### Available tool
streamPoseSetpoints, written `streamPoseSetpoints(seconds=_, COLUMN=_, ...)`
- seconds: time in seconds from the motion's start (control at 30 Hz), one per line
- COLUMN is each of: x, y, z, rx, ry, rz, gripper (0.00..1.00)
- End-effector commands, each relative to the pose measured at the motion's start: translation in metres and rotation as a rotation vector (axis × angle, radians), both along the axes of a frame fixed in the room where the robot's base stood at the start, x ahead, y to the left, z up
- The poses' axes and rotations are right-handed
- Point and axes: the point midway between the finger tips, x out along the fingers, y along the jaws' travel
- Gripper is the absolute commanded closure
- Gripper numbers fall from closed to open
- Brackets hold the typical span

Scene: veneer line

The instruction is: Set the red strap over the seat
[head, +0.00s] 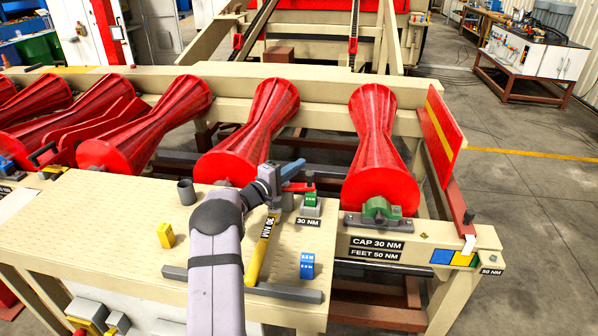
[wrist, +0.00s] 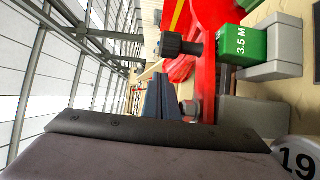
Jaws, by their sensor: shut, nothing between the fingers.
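A red strap (head: 298,187) lies level at the bench's right side; in the wrist view it is a red bar (wrist: 209,65) with a black knob on top. It appears above a green block marked 3.5 M (wrist: 255,45), which sits on a grey block (wrist: 268,72); I cannot tell whether strap and green block touch. The green block also shows in the head view (head: 311,199). My gripper (head: 300,165) is shut and empty beside the strap; in the wrist view its blue-grey fingers (wrist: 160,98) are left of it. Which part is the seat is unclear.
Blue (head: 307,265) and yellow (head: 166,235) blocks, a dark cup (head: 186,192) and a yellow-handled tool (head: 262,250) are on the bench (head: 130,225). Red rollers (head: 375,150) stand behind. A green bearing (head: 380,208) sits right on the beam.

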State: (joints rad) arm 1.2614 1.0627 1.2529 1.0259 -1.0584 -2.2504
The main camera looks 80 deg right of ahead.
Motion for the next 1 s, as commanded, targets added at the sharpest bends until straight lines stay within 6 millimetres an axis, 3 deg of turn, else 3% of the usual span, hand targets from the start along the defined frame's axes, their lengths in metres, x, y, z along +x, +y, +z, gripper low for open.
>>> streamPoseSetpoints(seconds=0.03, x=0.011, y=0.007, z=-0.002, rx=-0.001, ry=0.001, rz=0.007, gripper=1.00)
streamPoseSetpoints(seconds=0.5, x=0.066, y=0.053, z=-0.001, rx=-0.001, ry=0.001, rz=0.005, gripper=1.00)
streamPoseSetpoints(seconds=1.0, x=0.077, y=0.062, z=-0.002, rx=-0.016, ry=-0.008, rz=0.004, gripper=1.00)
